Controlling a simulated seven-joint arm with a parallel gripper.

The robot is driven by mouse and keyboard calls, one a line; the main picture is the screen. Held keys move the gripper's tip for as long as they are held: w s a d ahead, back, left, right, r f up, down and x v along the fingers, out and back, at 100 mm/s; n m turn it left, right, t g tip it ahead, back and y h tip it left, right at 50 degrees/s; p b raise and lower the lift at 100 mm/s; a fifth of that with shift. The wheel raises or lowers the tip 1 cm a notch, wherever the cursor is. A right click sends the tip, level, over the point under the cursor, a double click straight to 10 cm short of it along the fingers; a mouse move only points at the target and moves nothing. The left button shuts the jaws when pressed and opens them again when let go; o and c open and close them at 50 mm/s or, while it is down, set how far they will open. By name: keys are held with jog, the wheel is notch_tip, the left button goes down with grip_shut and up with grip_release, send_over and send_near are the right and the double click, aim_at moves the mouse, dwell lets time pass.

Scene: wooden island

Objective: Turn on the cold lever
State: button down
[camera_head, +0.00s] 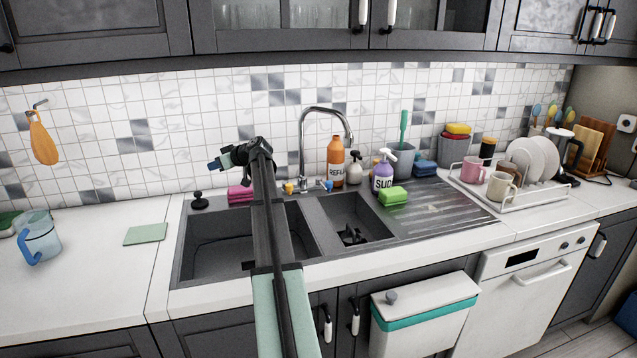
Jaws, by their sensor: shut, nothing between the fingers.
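The chrome faucet (302,150) stands behind the double sink, its curved spout arching to the right. A small blue-tipped lever (328,186) sits at the right of its base, and a yellow-tipped lever (288,188) at the left. The blue one appears to be the cold lever; its exact angle is too small to tell. My gripper (214,164) is shut and empty, pointing left above the back of the left basin. It is apart from both levers, to their left. My arm crosses in front of the sink and hides part of the left basin.
A green sponge (393,196) lies near the drainboard. Pink sponges (240,194) lie behind the left basin. A dish rack (520,192) stands farther right.

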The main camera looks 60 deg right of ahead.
jog(key=s+d+f+n+g+h, duration=0.5)
jog(key=s+d+g+h, duration=0.1)
jog(key=s+g, duration=0.3)
jog(key=s+d+r+n+g+h, duration=0.2)
jog(key=s+d+n+g, duration=0.1)
jog(key=s+g, duration=0.3)
jog(key=s+d+r+n+g+h, duration=0.1)
jog(key=s+d+n+g, duration=0.2)
jog(key=s, duration=0.5)
jog(key=shift+n, duration=0.4)
jog(key=x, duration=0.9)
jog(key=shift+s+d+f, duration=0.1)
jog(key=shift+d+f, duration=0.05)
jog(key=shift+d, duration=0.15)
jog(key=shift+s+d+h, duration=0.15)
jog(key=shift+s+d, duration=0.1)
jog(key=shift+d, duration=0.25)
jog(key=shift+s+d+h, duration=0.15)
jog(key=shift+s+d, duration=0.15)
jog(key=shift+d, duration=0.2)
jog(key=shift+s+d, duration=0.4)
jog(key=shift+d, duration=0.25)
